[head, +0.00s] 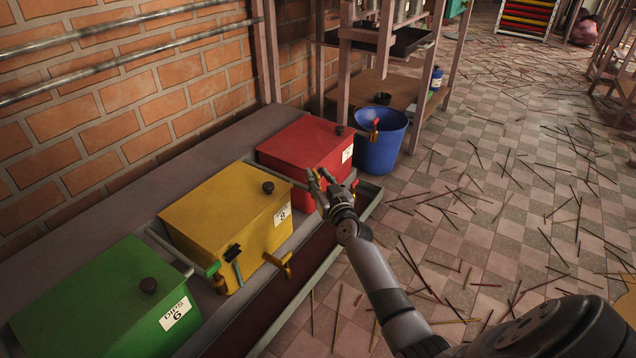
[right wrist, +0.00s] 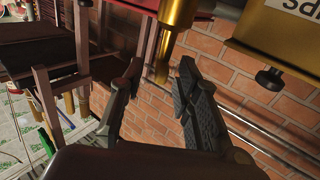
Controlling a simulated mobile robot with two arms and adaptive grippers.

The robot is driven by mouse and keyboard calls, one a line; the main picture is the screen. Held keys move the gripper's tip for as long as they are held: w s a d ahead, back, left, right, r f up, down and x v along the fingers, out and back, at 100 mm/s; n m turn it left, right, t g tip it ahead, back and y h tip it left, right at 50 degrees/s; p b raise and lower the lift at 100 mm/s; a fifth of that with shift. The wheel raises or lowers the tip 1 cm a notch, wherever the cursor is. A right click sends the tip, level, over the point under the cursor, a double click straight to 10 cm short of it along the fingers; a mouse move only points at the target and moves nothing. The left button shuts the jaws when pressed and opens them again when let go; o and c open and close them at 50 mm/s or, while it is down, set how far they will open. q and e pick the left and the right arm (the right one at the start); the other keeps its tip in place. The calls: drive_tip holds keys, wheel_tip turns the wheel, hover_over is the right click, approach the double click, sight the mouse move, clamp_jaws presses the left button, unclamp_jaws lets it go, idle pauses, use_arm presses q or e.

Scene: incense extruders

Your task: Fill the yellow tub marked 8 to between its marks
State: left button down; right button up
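The yellow tub marked 8 (head: 225,205) sits on the ledge between a green and a red tub. It has a dark lid knob and a white label (head: 283,214). A yellow tap (head: 281,263) shows at its front. Its level marks cannot be made out. In the right wrist view a yellow tub with part of a label (right wrist: 275,28) appears upside down. My right gripper (head: 320,180) is open and empty by the red tub's front. In the wrist view a gold fitting (right wrist: 163,65) shows between its fingers; I cannot tell whether they touch. My left gripper is out of view.
The green tub (head: 105,295) and red tub (head: 300,145) flank the yellow one. Sticks litter the tiled floor (head: 480,200). Shelving (head: 395,45) stands behind.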

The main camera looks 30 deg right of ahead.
drive_tip(key=shift+w, duration=0.35)
drive_tip(key=shift+c, duration=0.4)
clamp_jaws()
